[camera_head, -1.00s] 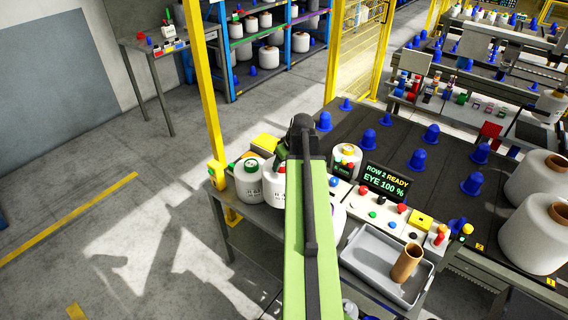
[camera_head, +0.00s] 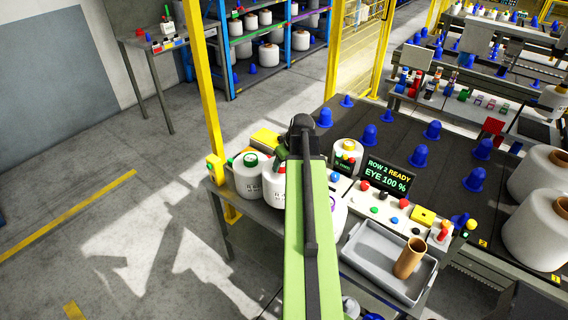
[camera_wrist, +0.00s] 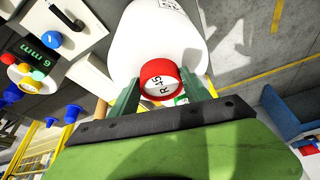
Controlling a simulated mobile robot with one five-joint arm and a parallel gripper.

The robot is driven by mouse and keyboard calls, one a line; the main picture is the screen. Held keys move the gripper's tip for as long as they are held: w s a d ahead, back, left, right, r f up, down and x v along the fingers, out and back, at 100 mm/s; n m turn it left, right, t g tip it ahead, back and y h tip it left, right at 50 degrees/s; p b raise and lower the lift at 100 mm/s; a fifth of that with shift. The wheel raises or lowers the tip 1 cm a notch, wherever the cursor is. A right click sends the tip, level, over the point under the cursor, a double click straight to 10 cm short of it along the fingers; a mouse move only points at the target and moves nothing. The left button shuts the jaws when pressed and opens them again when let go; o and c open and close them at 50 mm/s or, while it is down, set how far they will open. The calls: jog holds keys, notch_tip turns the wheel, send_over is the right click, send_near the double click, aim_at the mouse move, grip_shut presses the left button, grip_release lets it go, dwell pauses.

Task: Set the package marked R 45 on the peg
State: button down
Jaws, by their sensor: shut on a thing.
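In the wrist view, a white package (camera_wrist: 160,35) has a red-rimmed end cap (camera_wrist: 160,80) marked R 45. The two green fingers of my gripper (camera_wrist: 166,88) are shut on it, one on each side of the cap. In the head view, my green arm hides most of the gripper. A white package (camera_head: 272,188) shows partly behind the arm, beside another with a green cap (camera_head: 250,160). Several blue pegs stand on the dark table, such as one in the middle (camera_head: 418,156); I cannot tell which is the task's peg.
A control panel (camera_head: 385,212) with a display reading "ROW 2 READY, EYE 100 %" (camera_head: 388,178) stands right of my arm. A grey tray (camera_head: 365,262) holds a brown tube (camera_head: 409,258). Large white bobbins (camera_head: 535,228) stand at the right. A yellow post (camera_head: 205,90) rises at the left.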

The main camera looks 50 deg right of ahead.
jog(key=shift+f+b, duration=2.85)
jog(key=shift+f, duration=0.25)
jog(key=shift+f+b, duration=0.3)
jog(key=shift+c, duration=2.2)
grip_release()
jog(key=shift+r, duration=0.1)
notch_tip(320, 180, up, 16)
jog(key=p, duration=1.6)
send_over(284, 175)
jog(key=s+d, duration=0.1)
jog(key=s, duration=0.4)
jog(key=shift+w, duration=0.2)
